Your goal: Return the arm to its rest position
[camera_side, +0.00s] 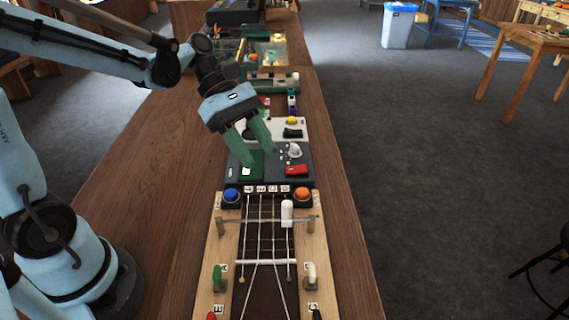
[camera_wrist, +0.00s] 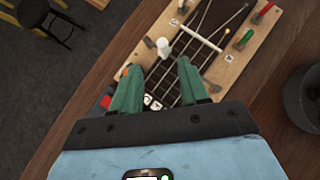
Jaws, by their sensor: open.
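My gripper (camera_side: 257,155) has two green fingers spread apart with nothing between them. In the side view it hangs over the dark panel (camera_side: 265,171) behind the stringed board; I cannot tell its exact height. In the wrist view my gripper (camera_wrist: 160,65) is also open and empty, with the stringed board (camera_wrist: 240,66) beyond its fingertips. My arm reaches in from the left, bent above the bench. A white upright peg (camera_side: 287,213) stands over the strings, apart from the fingers.
The long wooden bench (camera_side: 165,200) has bare wood left of the board. A blue button (camera_side: 231,195) and an orange button (camera_side: 302,194) flank the board's far end. A red block (camera_side: 297,170) sits on the panel.

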